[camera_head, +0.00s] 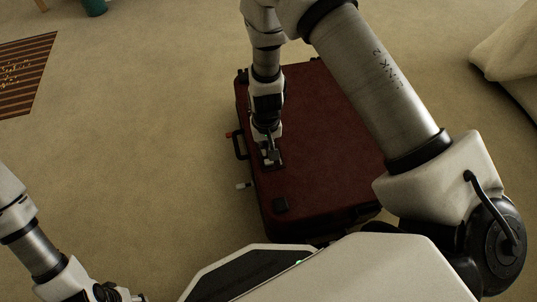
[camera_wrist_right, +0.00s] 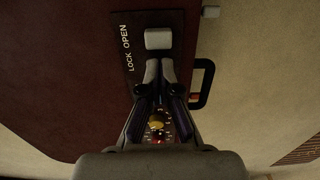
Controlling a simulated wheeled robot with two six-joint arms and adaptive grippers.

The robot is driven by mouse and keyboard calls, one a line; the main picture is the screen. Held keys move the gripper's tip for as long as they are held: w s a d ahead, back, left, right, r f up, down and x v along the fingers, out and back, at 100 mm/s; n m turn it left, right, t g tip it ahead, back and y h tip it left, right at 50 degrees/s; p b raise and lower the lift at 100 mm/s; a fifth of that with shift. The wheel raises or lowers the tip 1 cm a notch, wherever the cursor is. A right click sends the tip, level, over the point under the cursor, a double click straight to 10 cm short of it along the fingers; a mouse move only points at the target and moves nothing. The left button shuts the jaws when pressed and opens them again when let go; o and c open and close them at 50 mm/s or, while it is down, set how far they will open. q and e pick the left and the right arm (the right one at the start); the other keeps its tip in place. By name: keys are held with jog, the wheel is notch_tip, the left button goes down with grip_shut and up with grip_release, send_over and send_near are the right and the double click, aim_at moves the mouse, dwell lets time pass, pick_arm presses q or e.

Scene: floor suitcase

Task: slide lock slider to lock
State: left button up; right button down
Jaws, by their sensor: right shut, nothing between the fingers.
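The dark red suitcase (camera_head: 325,125) lies flat on the floor. In the right wrist view, a black lock plate (camera_wrist_right: 133,40) on its lid carries the words LOCK and OPEN. A light grey slider (camera_wrist_right: 158,38) sits on the plate beside OPEN. My right gripper (camera_wrist_right: 160,66) is shut and empty, its tips close to the slider on the LOCK side; I cannot tell whether they touch. In the head view, my right gripper (camera_head: 270,155) points down at the lid's left edge. My left arm shows at lower left, but its gripper is not visible.
A black handle (camera_wrist_right: 204,90) sticks out from the suitcase side near the lock. A striped mat (camera_head: 22,72) lies far left. The carpet left of the suitcase is largely clear.

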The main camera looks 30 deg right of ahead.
jog(key=shift+w+d+p, duration=0.1)
jog(key=shift+w+p, duration=0.15)
jog(key=shift+p, duration=0.6)
notch_tip(320, 180, up, 6)
jog(key=p, duration=0.5)
jog(key=shift+p, duration=0.3)
